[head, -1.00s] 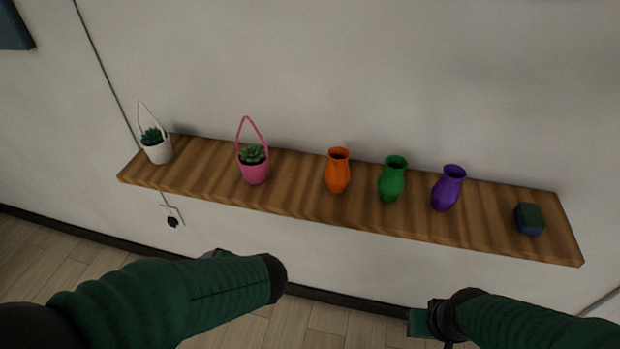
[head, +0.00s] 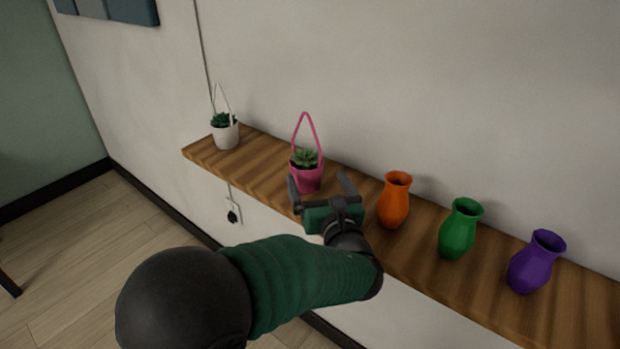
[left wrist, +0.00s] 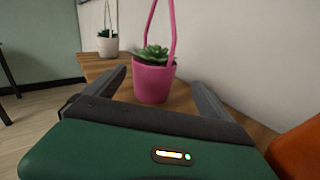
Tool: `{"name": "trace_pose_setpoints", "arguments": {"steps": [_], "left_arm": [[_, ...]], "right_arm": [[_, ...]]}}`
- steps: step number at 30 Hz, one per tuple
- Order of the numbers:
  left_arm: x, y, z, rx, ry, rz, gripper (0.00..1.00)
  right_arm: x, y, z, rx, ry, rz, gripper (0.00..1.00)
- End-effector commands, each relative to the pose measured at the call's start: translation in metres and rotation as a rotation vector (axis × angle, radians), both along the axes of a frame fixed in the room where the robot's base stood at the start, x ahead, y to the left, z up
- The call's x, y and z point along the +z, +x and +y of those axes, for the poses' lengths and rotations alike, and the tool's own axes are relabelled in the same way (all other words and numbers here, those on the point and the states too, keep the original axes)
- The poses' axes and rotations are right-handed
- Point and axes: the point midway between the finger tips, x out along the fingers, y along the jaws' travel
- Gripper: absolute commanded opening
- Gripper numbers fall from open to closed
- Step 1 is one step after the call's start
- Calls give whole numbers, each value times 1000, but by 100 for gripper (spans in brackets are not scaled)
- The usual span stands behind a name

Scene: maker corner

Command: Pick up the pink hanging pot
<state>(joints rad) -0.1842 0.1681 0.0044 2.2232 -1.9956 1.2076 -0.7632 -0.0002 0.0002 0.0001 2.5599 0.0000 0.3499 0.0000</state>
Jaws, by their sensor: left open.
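The pink hanging pot (head: 308,177), with a green succulent and a tall pink handle loop, stands upright on the wooden shelf (head: 262,158). My left gripper (head: 320,184) is open in front of it, with the fingers pointing at the pot and spread to either side. In the left wrist view the pot (left wrist: 153,82) shows between and just beyond the two open fingers (left wrist: 160,85), and the gripper holds nothing. I cannot tell whether a finger touches it. My right gripper is out of view.
A white hanging pot (head: 226,133) stands at the shelf's left end. An orange vase (head: 394,203) is close to the right of my left gripper, then a green vase (head: 459,232) and a purple vase (head: 535,264). The wall is right behind the shelf.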

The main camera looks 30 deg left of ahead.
Motion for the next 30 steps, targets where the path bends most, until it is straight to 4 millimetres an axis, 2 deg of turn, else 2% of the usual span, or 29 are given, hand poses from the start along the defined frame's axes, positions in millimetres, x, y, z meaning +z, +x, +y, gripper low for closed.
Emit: {"name": "trace_pose_setpoints", "arguments": {"steps": [10, 18, 30], "left_arm": [[8, 31, 44, 3, -4, 0, 94], [10, 34, 46, 0, -2, -1, 94], [9, 35, 46, 0, -3, 0, 42]], "right_arm": [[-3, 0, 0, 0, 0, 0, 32], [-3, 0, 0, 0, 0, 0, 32], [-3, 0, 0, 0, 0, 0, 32]]}}
